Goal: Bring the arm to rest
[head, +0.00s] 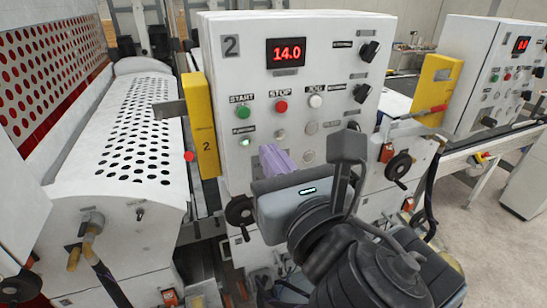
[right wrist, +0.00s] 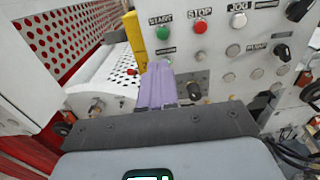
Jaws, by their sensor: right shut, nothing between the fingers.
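My right gripper (head: 272,152) is shut and empty, its purple fingers together in front of the lower left part of the white control panel (head: 220,75). In the right wrist view the shut fingers (right wrist: 160,70) point toward the panel, below the green START button (right wrist: 162,32). Whether they touch the panel I cannot tell. My right arm comes in from the lower right of the head view. My left gripper is not in view.
The panel carries a red display (head: 286,53) reading 14.0, a red STOP button (head: 281,106) and black knobs. A yellow guard (head: 201,125) stands at its left edge. A perforated white cover (head: 140,125) lies further left. A second machine (head: 480,80) stands at right.

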